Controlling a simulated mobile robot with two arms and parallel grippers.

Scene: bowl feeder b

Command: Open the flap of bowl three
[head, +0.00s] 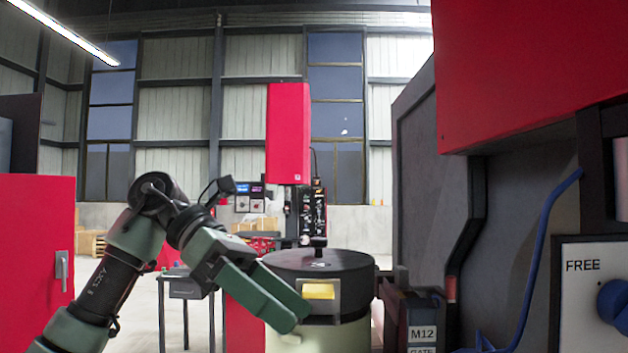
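The white mark on the lid is too small to read, so I cannot tell the bowl's number. My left gripper (297,318) reaches in from the left, its green fingertips just below and left of the flap. The fingers look side by side with no clear gap, and one may overlap the other. I see nothing held. My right gripper is not in view.
A red and dark grey machine (535,75) fills the right side. A small dark table (186,285) is behind my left arm. A red cabinet (38,240) stands far left.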

